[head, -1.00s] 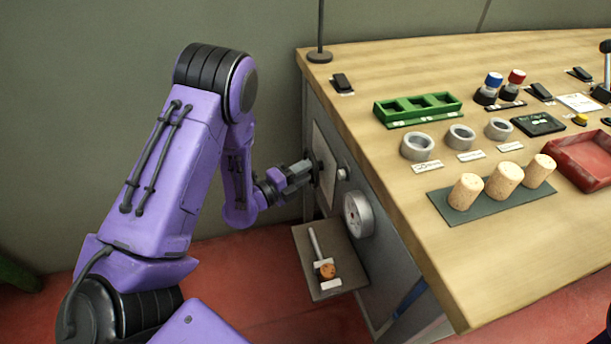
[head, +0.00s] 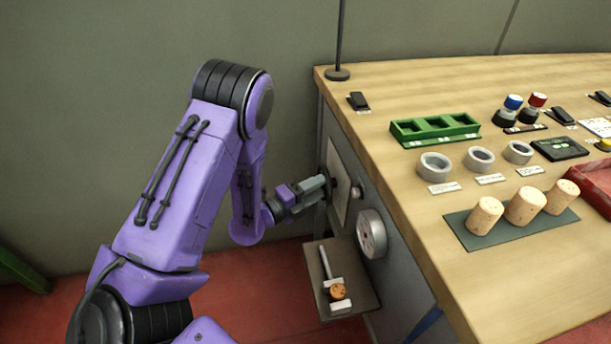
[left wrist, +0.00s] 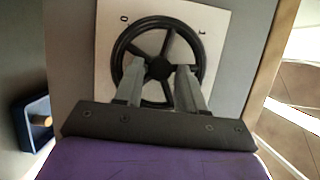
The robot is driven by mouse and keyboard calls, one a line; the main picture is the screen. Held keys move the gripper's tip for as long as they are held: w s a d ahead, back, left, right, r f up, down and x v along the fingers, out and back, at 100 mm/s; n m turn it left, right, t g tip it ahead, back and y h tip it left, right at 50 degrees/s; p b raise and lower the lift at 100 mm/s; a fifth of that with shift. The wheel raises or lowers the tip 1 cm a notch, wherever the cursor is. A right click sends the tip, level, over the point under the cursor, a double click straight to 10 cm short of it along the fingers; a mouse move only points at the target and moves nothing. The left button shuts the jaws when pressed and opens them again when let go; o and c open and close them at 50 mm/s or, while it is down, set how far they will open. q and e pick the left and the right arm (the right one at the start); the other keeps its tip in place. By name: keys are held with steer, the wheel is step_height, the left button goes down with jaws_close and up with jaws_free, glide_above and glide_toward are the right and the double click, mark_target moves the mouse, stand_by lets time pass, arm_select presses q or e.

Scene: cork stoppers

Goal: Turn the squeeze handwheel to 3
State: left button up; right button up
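The handwheel (left wrist: 159,24), a black ring with spokes and a round hub, is mounted on a pale plate (left wrist: 222,62) with small marks at its upper left and upper right. The marks are too small to read surely. In the head view the plate (head: 338,203) is on the desk's side panel, and the wheel is mostly hidden by my gripper. My left gripper (left wrist: 159,72) is at the wheel's face, its two grey fingers apart on either side of the hub. It also shows in the head view (head: 322,187). My right gripper is out of view.
A round dial (head: 371,233) and a small knob (head: 357,192) are on the same panel. A low shelf (head: 355,270) sits below. The desk top (head: 375,150) holds a green tray (head: 435,128), grey rings and corks (head: 485,217). A blue box (left wrist: 38,122) shows left in the wrist view.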

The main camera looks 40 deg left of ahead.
arm_select(q)
steer(key=b+v, duration=0.1)
steer(key=v, duration=0.8)
steer(key=shift+s, duration=0.15)
